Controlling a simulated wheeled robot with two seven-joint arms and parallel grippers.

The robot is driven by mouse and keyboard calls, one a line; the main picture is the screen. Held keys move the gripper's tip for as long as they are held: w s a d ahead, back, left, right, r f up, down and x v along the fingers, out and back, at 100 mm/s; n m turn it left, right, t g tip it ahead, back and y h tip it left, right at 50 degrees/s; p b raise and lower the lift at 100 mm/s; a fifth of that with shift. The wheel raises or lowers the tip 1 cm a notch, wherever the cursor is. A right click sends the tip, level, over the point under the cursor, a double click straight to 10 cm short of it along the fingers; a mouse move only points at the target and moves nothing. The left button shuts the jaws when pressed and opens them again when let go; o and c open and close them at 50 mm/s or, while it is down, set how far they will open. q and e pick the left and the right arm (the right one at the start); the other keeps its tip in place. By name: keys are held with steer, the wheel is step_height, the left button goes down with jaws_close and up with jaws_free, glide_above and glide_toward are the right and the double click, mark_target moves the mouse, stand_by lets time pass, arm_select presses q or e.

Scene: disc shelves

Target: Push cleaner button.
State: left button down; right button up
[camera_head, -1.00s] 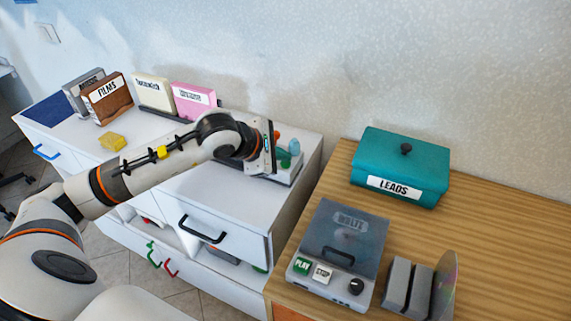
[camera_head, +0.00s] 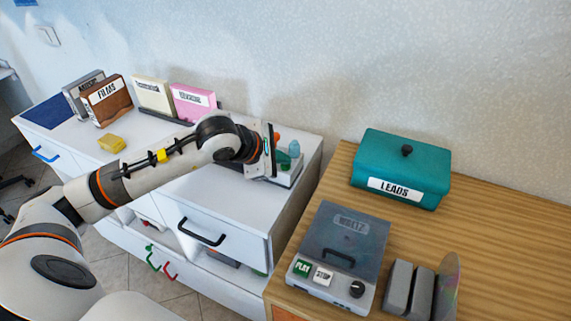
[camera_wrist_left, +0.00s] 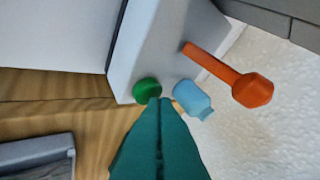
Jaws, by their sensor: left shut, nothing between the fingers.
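A pale grey device with a round green button (camera_wrist_left: 147,91) and a light blue bottle (camera_wrist_left: 191,98) shows in the left wrist view. An orange stick-like part (camera_wrist_left: 232,76) is beside them. In the head view the device sits at the right end of the white cabinet, partly hidden by my left gripper (camera_head: 271,150); the blue bottle (camera_head: 294,148) shows behind it. In the left wrist view, my teal fingers (camera_wrist_left: 160,101) are shut and empty. Their tips are right beside the green button's lower right edge; whether they touch it, I cannot tell. My right gripper is out of view.
A wooden table (camera_head: 490,220) stands to the right with a teal LEADS box (camera_head: 400,165), a grey player (camera_head: 342,250) with PLAY and STOP buttons, and a disc stand (camera_head: 408,290). Label boxes and a yellow sponge (camera_head: 112,144) are on the white cabinet (camera_head: 215,195).

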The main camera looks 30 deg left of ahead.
arm_select(q)
steer(key=shift+f, duration=0.2)
stand_by(0.6)
steer(key=shift+r, duration=0.9)
step_height(320, 180, up, 5)
steer(key=p, duration=0.2)
steer(key=shift+p, duration=0.3)
stand_by(0.5)
